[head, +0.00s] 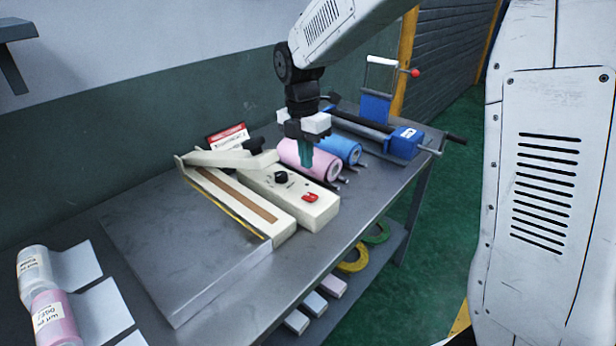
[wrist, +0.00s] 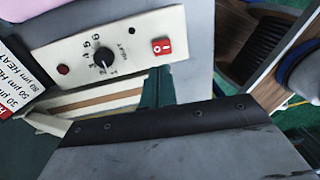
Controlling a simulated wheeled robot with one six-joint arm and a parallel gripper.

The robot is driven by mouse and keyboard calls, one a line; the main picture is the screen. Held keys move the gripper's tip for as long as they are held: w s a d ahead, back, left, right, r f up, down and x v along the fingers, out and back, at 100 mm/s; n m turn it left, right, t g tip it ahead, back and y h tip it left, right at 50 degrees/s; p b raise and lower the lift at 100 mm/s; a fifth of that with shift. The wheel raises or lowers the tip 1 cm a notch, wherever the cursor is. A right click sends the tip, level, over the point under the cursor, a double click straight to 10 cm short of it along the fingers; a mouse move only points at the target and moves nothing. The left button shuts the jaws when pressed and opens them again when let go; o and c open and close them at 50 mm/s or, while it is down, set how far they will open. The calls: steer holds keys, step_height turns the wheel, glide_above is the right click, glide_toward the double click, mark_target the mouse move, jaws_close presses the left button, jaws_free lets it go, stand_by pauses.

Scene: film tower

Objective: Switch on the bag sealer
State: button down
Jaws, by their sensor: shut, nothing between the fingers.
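The bag sealer (head: 315,217) is a cream box with a long sealing bar, standing on the grey bench. On its top are a black dial and a red rocker switch (head: 310,197). In the wrist view the sealer's panel (wrist: 130,40) shows the numbered dial (wrist: 104,60), a small dark red lamp (wrist: 63,70) and the red switch (wrist: 161,46) with white marks. My gripper (head: 306,166) is shut and empty, with teal fingers pointing down above the sealer near the switch. In the wrist view its fingertips (wrist: 158,82) appear just below the switch; contact cannot be told.
Pink (head: 308,160) and blue (head: 340,148) rolls lie behind the sealer, with a blue clamp device (head: 402,142) at the far end. A red-and-white sign (head: 228,137) stands behind it.

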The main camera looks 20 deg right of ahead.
step_height(320, 180, up, 6)
glide_above(312, 198)
steer(key=w+a, duration=0.1)
steer(key=w, duration=0.1)
steer(key=shift+w, duration=0.2)
steer(key=shift+a, duration=0.1)
steer(key=shift+g+h, duration=0.3)
steer(key=shift+g, duration=0.2)
steer(key=f, duration=0.4)
steer(key=s+f, duration=0.1)
steer(key=f, duration=0.4)
steer(key=s+d+f, duration=0.1)
steer(key=f, duration=0.3)
steer(key=shift+d+f, duration=0.1)
steer(key=shift+f, duration=0.25)
